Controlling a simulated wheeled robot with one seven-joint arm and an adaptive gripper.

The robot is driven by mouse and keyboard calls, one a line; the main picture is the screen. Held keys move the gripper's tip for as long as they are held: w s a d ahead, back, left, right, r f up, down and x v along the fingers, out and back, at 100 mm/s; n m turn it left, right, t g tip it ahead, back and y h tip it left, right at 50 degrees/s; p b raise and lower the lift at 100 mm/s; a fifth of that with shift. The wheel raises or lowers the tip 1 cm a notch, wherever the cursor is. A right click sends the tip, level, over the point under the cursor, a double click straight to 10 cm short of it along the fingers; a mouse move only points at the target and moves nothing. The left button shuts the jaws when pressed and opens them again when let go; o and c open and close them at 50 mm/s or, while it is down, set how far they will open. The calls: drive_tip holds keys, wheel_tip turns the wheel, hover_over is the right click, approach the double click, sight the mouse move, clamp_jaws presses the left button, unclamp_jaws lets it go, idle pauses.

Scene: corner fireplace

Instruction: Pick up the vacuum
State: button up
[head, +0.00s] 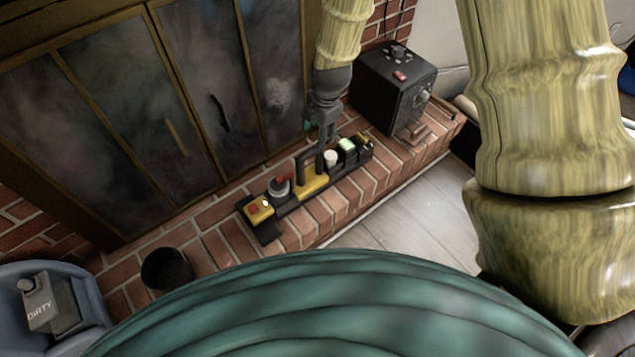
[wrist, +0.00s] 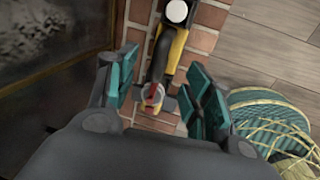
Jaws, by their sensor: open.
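The vacuum looks to be the yellow and black thing with a raised dark handle (head: 312,184), in the middle of a row of items on the brick hearth. In the wrist view its black and yellow length (wrist: 172,56) runs up between my fingers. My gripper (head: 325,138) points down above the hearth, just above and beside the handle. In the wrist view my gripper (wrist: 162,78) has its two teal-padded fingers spread on either side of the vacuum, with nothing clamped. Whether a finger touches it cannot be told.
A black box (head: 392,85) stands right, dark fireplace doors (head: 200,80) behind. A black cup (head: 166,269) stands left. Wooden floor (head: 400,215) is clear.

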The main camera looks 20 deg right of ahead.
sight(315, 150)
drive_tip(key=f, duration=0.2)
drive_tip(key=w+f+b, duration=0.1)
drive_tip(key=f, duration=0.2)
drive_tip(key=shift+w+a+f, duration=0.1)
drive_tip(key=shift+w+a, duration=0.1)
drive_tip(key=shift+w+f+b, duration=0.15)
drive_tip(key=shift+f+b, duration=1.05)
drive_tip(key=shift+f, duration=1.45)
clamp_jaws()
